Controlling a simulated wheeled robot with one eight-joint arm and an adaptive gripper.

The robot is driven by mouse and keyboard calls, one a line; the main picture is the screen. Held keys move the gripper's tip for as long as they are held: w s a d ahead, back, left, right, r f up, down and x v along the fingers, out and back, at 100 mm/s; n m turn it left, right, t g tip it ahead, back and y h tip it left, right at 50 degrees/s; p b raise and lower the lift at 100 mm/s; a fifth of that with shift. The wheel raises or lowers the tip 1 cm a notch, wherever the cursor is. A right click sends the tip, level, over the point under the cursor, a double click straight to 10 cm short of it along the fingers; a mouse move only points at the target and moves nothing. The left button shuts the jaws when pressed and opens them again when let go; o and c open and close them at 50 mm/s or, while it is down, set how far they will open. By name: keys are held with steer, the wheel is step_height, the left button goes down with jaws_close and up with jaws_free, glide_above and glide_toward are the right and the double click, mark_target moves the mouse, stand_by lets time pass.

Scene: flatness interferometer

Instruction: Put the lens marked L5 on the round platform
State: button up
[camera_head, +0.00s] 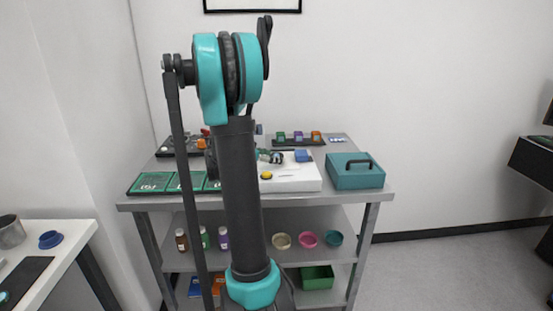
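My arm stands upright in the middle of the head view and hides part of the bench behind it. A small teal and dark part (270,156) shows just right of the arm, over the white instrument base (298,180); it may be the end of my arm, but its fingers cannot be made out. Small green, purple and orange pieces stand on a black tray (312,143) at the back of the bench. No L5 mark is readable, so I cannot tell which thing is that lens. I cannot make out the round platform; it may be hidden behind my arm.
The shelf below holds bottles (181,239) and round dishes (307,239). A white side table (62,245) stands at left. Floor at right is clear.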

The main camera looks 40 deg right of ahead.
steer(key=c, duration=1.3)
steer(key=shift+c, duration=0.2)
steer(key=shift+r, duration=0.15)
